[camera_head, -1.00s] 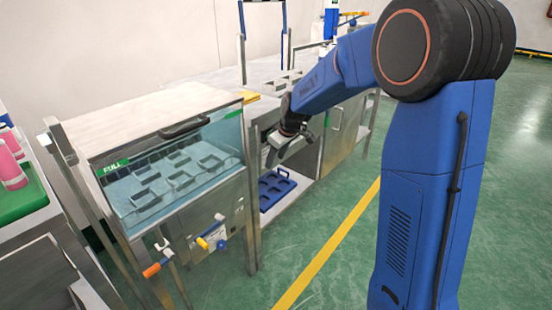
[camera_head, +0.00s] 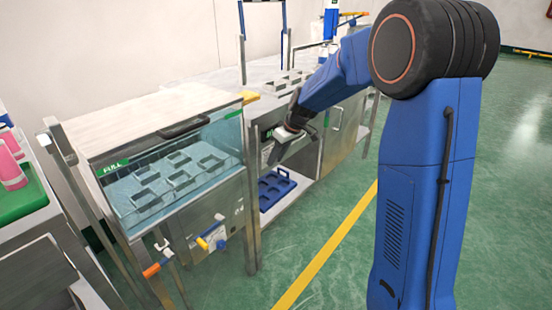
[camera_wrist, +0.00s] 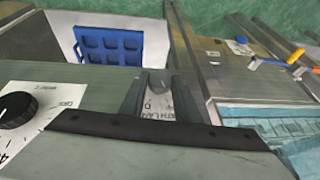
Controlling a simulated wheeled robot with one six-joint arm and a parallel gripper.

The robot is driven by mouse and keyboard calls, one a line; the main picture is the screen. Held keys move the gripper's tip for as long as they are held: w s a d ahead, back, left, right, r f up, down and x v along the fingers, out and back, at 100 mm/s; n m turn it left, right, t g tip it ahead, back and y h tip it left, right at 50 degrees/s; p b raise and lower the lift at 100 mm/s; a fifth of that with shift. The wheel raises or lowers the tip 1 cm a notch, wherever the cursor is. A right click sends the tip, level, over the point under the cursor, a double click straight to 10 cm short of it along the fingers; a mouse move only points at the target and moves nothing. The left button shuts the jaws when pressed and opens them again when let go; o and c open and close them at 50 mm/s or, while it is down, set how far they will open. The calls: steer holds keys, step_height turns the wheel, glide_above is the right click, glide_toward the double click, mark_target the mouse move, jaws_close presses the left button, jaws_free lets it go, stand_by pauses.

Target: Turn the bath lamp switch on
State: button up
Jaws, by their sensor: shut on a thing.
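The bath lamp switch (camera_wrist: 157,80) shows in the wrist view as a small grey piece between my fingers, above a partly covered label (camera_wrist: 158,104) with lettering that seems to read "BATH LAMP". My gripper (camera_wrist: 156,92) is shut on this switch, with one dark finger on each side. In the head view my gripper (camera_head: 276,158) is at the front panel of the bench, right of the glass-fronted bath (camera_head: 172,180). The switch is hidden there by my gripper. Which setting the switch is in cannot be told.
A black dial knob (camera_wrist: 16,108) sits on the same panel near my gripper. A blue tray (camera_head: 285,182) with compartments lies on the shelf below. Orange, yellow and blue valve handles (camera_head: 212,234) stick out below the bath. The green floor at the right is open.

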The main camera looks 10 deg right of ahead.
steer(key=shift+w+d+f+m+g+y, duration=0.2)
steer(key=shift+m+g+y, duration=0.15)
steer(key=shift+g+y, duration=0.7)
steer(key=shift+w+d+f+m+g+y, duration=0.2)
steer(key=shift+m+g+y, duration=0.3)
steer(key=shift+y, duration=1.05)
steer(key=shift+w+d+f+m+g+y, duration=0.1)
steer(key=shift+d+m+g+y, duration=0.15)
steer(key=shift+g+y, duration=0.85)
steer(key=shift+y, duration=0.3)
steer(key=o, duration=1)
steer(key=shift+o, duration=0.2)
steer(key=v, duration=1.7)
steer(key=shift+s+d, duration=0.15)
steer(key=shift+d, duration=0.1)
steer(key=shift+r, duration=0.1)
